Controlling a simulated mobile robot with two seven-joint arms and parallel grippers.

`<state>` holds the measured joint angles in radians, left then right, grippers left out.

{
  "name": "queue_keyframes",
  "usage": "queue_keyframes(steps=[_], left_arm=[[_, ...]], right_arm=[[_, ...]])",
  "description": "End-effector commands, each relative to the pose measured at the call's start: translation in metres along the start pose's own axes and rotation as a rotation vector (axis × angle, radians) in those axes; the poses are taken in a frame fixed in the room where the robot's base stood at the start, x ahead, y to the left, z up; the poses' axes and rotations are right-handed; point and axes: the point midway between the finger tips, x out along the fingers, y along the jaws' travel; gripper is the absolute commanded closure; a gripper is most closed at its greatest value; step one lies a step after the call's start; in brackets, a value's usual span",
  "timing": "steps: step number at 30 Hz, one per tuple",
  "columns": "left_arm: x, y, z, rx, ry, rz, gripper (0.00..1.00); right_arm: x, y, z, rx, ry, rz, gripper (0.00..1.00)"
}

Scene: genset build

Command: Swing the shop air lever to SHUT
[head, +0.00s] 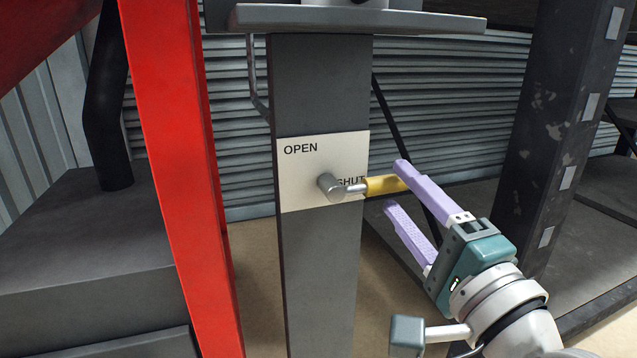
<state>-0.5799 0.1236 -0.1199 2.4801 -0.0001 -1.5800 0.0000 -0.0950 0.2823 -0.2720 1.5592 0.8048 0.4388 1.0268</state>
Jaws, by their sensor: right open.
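The shop air lever has a grey round hub (329,186) on a white plate (300,180) fixed to a grey post. Its short metal rod ends in a yellow handle (383,185). The lever points right, nearly level, across the lower part of the word SHUT. OPEN is printed at the plate's upper left. My right gripper (396,186) has two purple fingers and is open. The upper finger's tip is at the outer end of the yellow handle and overlaps it in view; I cannot tell whether they touch. The lower finger is below the handle. My left gripper is not in view.
The grey post (322,270) stands under a grey shelf (360,20). A red upright (180,180) stands to the left and a dark, worn column (555,120) to the right. A corrugated wall is behind. Bare floor shows beside the post.

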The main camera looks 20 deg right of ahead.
Motion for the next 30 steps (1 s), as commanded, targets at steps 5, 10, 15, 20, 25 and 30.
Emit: queue_keyframes(steps=[5, 10, 15, 20, 25, 30], left_arm=[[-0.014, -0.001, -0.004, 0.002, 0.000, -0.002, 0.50], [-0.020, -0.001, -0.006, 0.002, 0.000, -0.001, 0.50], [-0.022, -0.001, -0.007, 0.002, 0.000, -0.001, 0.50], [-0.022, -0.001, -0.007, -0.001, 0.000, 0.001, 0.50], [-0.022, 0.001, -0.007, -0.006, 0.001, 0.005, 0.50], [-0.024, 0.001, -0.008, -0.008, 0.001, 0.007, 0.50]], right_arm=[[-0.038, -0.002, 0.000, -0.001, -0.003, 0.007, 0.43], [-0.068, -0.001, 0.000, -0.001, -0.002, 0.005, 0.43], [-0.083, -0.001, 0.000, 0.002, -0.001, 0.003, 0.43], [-0.085, 0.000, 0.000, 0.002, 0.000, 0.000, 0.43], [-0.085, 0.000, 0.000, 0.001, 0.000, 0.001, 0.43], [-0.084, -0.002, 0.001, 0.000, -0.002, 0.003, 0.43]])
